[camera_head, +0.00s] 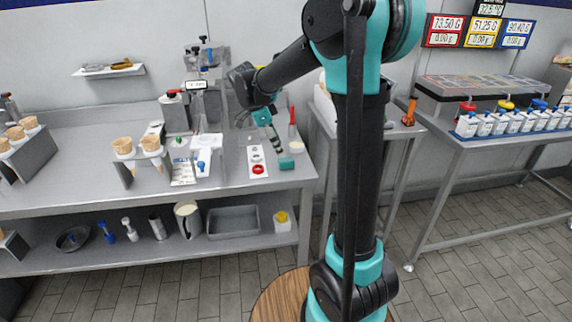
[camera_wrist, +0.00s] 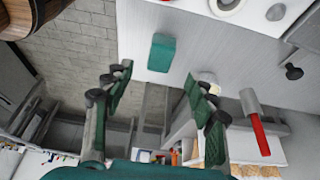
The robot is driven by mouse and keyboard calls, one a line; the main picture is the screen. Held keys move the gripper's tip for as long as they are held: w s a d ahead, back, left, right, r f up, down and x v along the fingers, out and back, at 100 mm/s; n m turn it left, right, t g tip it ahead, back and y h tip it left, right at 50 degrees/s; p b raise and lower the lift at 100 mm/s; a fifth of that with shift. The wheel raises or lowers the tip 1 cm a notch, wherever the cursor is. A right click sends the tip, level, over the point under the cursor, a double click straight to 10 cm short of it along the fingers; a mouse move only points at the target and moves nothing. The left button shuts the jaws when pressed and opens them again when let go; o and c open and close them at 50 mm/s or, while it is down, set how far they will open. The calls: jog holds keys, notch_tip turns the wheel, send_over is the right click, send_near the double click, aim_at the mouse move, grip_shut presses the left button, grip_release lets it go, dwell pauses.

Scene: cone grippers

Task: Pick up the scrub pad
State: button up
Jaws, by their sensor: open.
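The scrub pad is a small teal-green block (camera_wrist: 161,53) lying on the grey table top near its edge in the wrist view. In the head view the green pad (camera_head: 286,163) lies at the right end of the table. My gripper (camera_wrist: 155,95) is open and empty, its two fingers spread to either side below the pad in the wrist view. In the head view my gripper (camera_head: 278,148) hangs above the table close to the pad, apart from it as far as I can tell. The fingertips are small there.
The table's right edge is close to the pad.

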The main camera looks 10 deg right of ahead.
aim_at(285, 159)
jog(key=shift+x, duration=3.2)
jog(key=shift+a, duration=0.1)
jog(key=shift+c, duration=0.5)
jog(key=c, duration=1)
jog(key=shift+r, duration=0.1)
notch_tip(285, 159, up, 20)
jog(key=shift+f, duration=0.1)
